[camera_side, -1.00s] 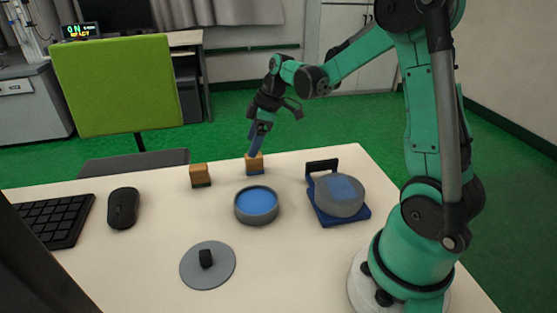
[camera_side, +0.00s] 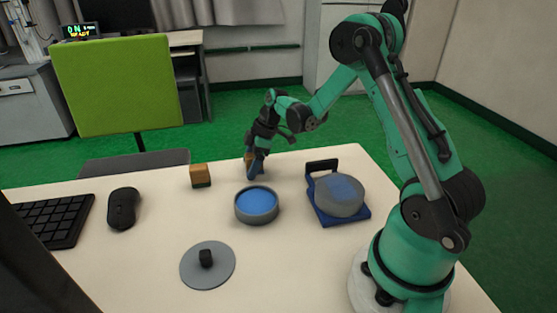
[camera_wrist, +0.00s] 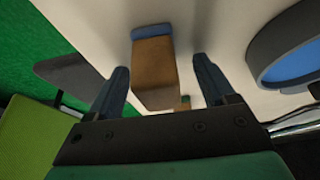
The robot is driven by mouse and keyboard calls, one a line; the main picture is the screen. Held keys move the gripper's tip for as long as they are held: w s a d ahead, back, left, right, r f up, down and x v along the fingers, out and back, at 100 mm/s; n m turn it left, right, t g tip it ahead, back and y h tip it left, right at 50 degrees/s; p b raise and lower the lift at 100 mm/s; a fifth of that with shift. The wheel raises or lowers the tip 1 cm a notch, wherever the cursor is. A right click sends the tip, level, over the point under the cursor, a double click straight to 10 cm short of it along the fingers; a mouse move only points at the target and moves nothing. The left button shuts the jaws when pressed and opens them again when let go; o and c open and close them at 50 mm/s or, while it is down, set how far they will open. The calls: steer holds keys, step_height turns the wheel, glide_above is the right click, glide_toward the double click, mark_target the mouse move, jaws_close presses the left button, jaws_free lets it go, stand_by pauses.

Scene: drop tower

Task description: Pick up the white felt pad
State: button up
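I cannot make out a white felt pad in either view. A wooden block (camera_side: 247,159) stands at the table's far edge, mostly hidden behind my gripper (camera_side: 257,170). In the wrist view the block (camera_wrist: 155,72) is tan with a blue layer at one end. My gripper (camera_wrist: 160,68) is open there, with one finger on each side of the block and a gap on both sides. A second wooden block (camera_side: 200,175) with a dark greenish base stands to the left; a small part of a block (camera_wrist: 184,102) with a green edge shows beyond the first.
A grey round tub (camera_side: 257,216) with a blue inside stands in front of my gripper. A blue stand (camera_side: 322,167) with a grey round body (camera_side: 340,205) is to the right. A grey lid (camera_side: 190,272), a mouse (camera_side: 123,208) and a keyboard (camera_side: 48,218) lie nearer. Bare table lies between them.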

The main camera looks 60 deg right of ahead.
mark_target(250, 155)
jaws_close()
steer(key=shift+r, duration=0.1)
step_height(250, 155, up, 20)
stand_by(0.5)
steer(key=c, duration=0.6)
jaws_free()
jaws_close()
